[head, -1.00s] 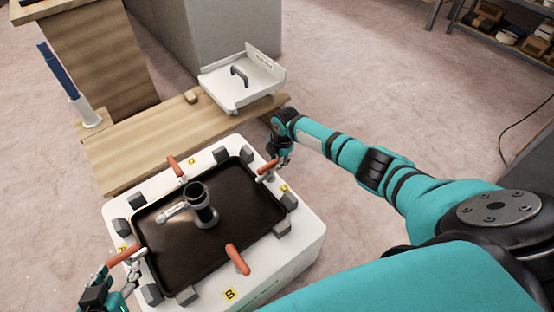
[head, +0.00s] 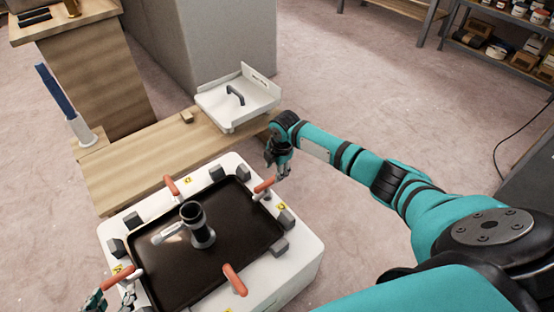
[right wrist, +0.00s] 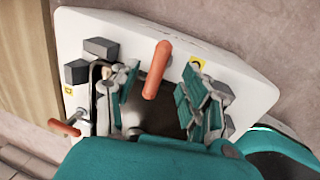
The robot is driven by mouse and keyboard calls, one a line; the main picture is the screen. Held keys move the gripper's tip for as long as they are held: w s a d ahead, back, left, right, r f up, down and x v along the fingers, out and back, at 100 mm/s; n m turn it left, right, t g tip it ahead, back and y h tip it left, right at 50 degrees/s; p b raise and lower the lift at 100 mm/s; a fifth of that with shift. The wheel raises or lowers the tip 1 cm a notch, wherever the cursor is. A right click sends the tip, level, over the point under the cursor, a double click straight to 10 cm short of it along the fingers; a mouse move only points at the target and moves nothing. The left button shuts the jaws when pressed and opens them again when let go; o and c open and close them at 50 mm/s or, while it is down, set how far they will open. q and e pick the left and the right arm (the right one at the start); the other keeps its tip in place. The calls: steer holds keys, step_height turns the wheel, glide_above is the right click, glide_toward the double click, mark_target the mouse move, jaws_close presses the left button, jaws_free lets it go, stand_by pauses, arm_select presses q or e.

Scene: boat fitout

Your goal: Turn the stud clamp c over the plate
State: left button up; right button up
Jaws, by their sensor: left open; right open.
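A black plate (head: 182,267) lies on a white bench top, with a dark upright tube fitting (head: 197,225) on it. Clamps with orange handles stand around its edge. The clamp at its right edge (head: 264,184) has a yellow label beside it that looks like C in the right wrist view; its handle (right wrist: 157,70) points outward there, away from the plate. My right gripper (head: 280,170) is open just above and beyond this handle. In the right wrist view, the handle shows between the open fingers (right wrist: 162,97). My left gripper (head: 108,301) is open at the left clamp's handle (head: 117,277), partly cut off.
Other orange clamp handles stand at the plate's back (head: 171,185) and front (head: 235,279). Dark grey blocks (head: 132,221) ring the plate. A wooden bench (head: 140,165) with a white tray (head: 232,118) lies behind. Floor right of it is clear.

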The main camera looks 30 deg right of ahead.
step_height(320, 180, up, 6)
steer(key=s, duration=0.1)
stand_by(0.5)
